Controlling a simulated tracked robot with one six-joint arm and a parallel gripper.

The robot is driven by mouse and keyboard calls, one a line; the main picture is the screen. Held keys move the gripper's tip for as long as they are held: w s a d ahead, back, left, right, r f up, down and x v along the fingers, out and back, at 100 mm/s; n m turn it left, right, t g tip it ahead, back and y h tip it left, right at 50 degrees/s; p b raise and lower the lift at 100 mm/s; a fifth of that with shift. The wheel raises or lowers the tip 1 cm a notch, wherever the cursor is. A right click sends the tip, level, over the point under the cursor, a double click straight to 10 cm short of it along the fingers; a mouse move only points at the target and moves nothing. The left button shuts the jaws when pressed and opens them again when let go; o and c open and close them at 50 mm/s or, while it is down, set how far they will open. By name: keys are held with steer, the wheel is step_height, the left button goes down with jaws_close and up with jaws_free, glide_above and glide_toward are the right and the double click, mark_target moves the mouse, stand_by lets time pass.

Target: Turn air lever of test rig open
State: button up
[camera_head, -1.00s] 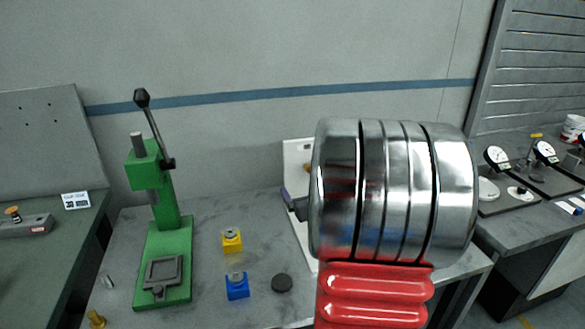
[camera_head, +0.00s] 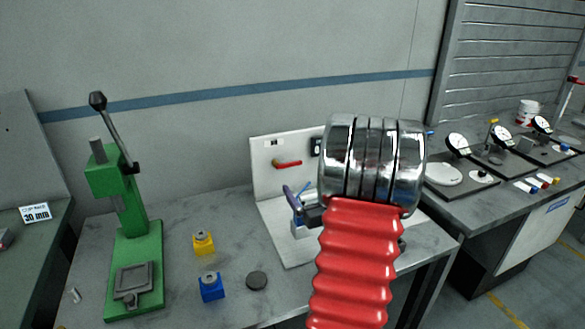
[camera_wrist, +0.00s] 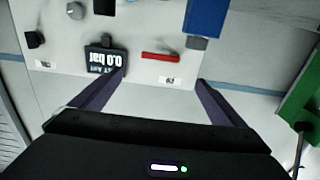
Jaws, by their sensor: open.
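The test rig is a white upright panel (camera_head: 262,185) on a white base, standing on the grey bench. Its red air lever (camera_head: 288,163) lies about level on the panel; it also shows as a red bar in the wrist view (camera_wrist: 160,57), about level there too. My gripper (camera_head: 297,191) is in front of the panel, below the lever in the head view. Its two purple fingers (camera_wrist: 161,77) are spread apart and empty, with the lever beyond their tips. My arm hides the panel's right part.
A blue block (camera_wrist: 207,15) and dark knobs (camera_wrist: 35,40) are on the rig near the lever. A green press (camera_head: 140,250), a yellow block (camera_head: 203,243), a blue block (camera_head: 211,287) and a dark disc (camera_head: 257,281) stand left. Dial gauges (camera_head: 457,144) stand on the right bench.

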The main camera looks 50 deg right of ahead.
mark_target(291, 164)
steer(key=x, duration=1.3)
steer(key=shift+w, duration=0.15)
steer(key=c, duration=1.5)
steer(key=shift+d+r, duration=0.1)
steer(key=shift+d, duration=0.05)
steer(key=shift+c, duration=0.2)
